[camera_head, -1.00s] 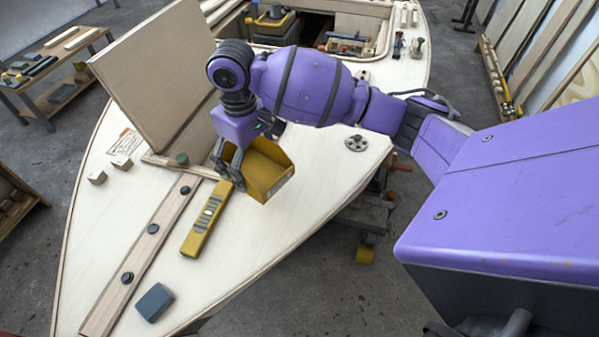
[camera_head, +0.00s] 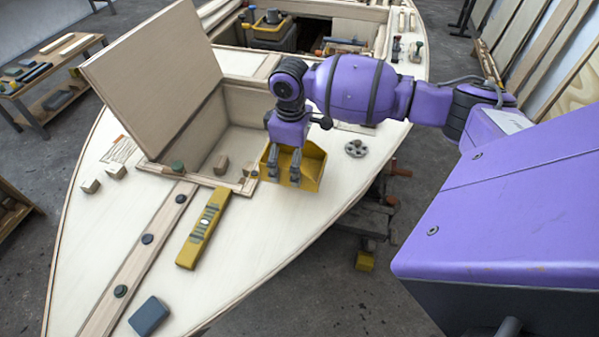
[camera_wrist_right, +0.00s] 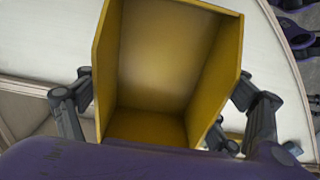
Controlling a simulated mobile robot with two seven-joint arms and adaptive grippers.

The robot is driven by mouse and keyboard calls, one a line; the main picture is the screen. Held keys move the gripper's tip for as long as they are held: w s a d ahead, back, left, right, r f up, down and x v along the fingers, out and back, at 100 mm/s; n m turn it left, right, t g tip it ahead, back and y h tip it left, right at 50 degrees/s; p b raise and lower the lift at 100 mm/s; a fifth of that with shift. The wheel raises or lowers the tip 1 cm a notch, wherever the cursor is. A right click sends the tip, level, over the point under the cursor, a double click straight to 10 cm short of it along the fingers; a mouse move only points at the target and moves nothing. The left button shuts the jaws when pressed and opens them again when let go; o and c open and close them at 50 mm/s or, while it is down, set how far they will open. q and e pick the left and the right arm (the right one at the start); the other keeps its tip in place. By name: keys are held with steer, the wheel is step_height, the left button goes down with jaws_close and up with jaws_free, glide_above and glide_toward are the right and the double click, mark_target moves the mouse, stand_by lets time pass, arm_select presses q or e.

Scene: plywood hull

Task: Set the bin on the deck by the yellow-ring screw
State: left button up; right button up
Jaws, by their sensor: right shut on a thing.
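The yellow bin (camera_head: 314,166) is an open-topped box at the right edge of the deck hatch. My right gripper (camera_head: 284,178) comes from above and is shut on it. In the right wrist view the bin (camera_wrist_right: 165,60) sits between the fingers (camera_wrist_right: 165,115), and its inside looks empty. I cannot tell whether its underside touches the deck (camera_head: 255,225). A small dark and yellowish piece (camera_head: 253,174) lies at the hatch corner just left of the bin. It may be the yellow-ring screw, but it is too small to tell. My left gripper is not in view.
The hatch lid (camera_head: 150,75) stands open behind an open compartment (camera_head: 235,125). A yellow level (camera_head: 203,228), a blue-grey block (camera_head: 149,316) and a plank with dark knobs (camera_head: 147,239) lie in front. A grey round fitting (camera_head: 356,148) is right of the bin.

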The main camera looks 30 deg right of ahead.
steer(key=shift+s+d+f, duration=0.3)
steer(key=shift+d+f, duration=0.35)
steer(key=shift+f, duration=0.1)
step_height(320, 180, down, 3)
steer(key=shift+s+d+f, duration=0.1)
steer(key=shift+f, duration=0.1)
steer(key=shift+f, duration=0.1)
steer(key=shift+f, duration=0.15)
steer(key=o, duration=1.1)
